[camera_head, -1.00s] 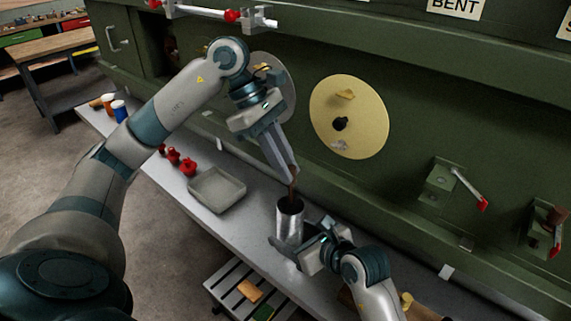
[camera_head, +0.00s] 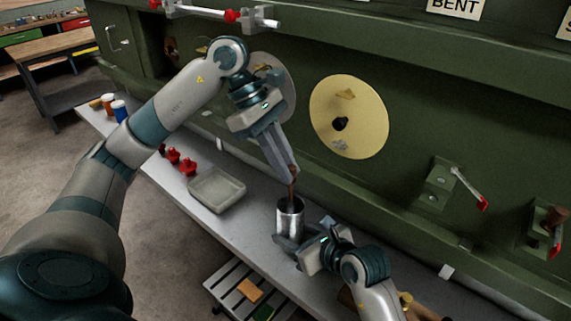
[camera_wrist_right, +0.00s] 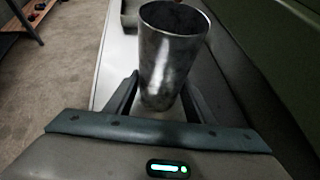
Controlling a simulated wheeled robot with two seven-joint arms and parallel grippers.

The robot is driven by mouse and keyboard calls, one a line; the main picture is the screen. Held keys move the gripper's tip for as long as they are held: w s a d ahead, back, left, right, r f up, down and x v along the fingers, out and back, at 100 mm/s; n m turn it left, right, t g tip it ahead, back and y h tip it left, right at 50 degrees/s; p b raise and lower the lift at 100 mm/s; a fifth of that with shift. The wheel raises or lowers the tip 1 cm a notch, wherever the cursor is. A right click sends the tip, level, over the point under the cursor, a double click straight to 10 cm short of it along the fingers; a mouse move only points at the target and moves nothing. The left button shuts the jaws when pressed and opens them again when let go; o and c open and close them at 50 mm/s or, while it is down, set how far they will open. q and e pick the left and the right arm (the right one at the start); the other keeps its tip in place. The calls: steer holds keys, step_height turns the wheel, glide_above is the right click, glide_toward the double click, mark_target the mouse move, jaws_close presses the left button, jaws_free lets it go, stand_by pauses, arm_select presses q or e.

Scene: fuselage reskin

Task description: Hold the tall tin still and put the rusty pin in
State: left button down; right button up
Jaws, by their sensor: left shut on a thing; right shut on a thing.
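The tall tin (camera_head: 290,218) is a grey metal cylinder standing upright on the narrow shelf, its mouth up; it also shows in the right wrist view (camera_wrist_right: 172,55). My right gripper (camera_head: 292,244) is shut around the tin's lower part, one finger on each side. The rusty pin (camera_head: 292,187) is brown and thin. My left gripper (camera_head: 290,172) is shut on its upper part and holds it roughly upright above the tin. The pin's lower end is at the tin's mouth; whether it is inside the rim I cannot tell.
A grey tray (camera_head: 217,190) lies on the shelf (camera_head: 235,225) left of the tin, with red pieces (camera_head: 187,166) beyond it. A green panel with a yellow disc (camera_head: 349,117) and red-tipped levers rises behind. A slatted rack (camera_head: 236,287) is below.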

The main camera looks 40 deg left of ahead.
arm_select(q)
steer(key=shift+f, duration=0.2)
steer(key=shift+f, duration=2.25)
steer(key=c, duration=1.6)
jaws_free()
